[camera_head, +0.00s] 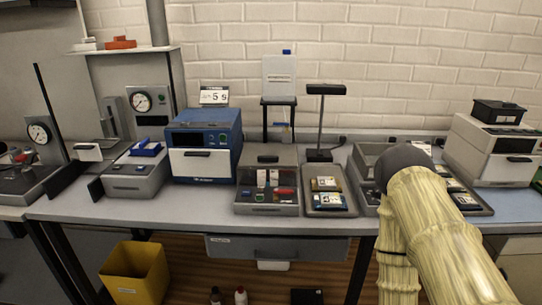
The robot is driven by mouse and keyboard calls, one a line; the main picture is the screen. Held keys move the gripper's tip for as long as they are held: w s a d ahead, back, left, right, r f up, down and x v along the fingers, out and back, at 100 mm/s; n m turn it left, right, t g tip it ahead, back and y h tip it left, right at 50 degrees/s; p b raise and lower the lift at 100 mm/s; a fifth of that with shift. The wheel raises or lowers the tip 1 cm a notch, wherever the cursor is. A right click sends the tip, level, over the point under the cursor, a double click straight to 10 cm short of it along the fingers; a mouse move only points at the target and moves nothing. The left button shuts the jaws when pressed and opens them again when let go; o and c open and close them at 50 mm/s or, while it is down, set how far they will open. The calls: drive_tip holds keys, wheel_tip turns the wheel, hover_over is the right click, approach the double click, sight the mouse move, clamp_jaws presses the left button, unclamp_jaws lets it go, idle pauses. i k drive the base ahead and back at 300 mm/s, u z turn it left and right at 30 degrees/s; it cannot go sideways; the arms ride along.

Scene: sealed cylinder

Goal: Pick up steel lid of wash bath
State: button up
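A grey box-shaped unit (268,209) stands on the bench in the middle, and it looks like the wash bath, though I cannot be sure. My gripper is not in view; only my pale yellow-sleeved arm with a dark joint shows at the right, over the bench's front edge.
A blue oven-like box (204,145) stands left of the grey unit. A tray with small boards (327,205) sits close on its right, with a black stand (320,120) behind. A yellow bin (137,275) is on the floor. A bare bench strip (140,210) runs along the front.

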sight(253, 155)
drive_tip(key=u, duration=2.2)
drive_tip(key=i, duration=1.85)
drive_tip(key=z, duration=2.85)
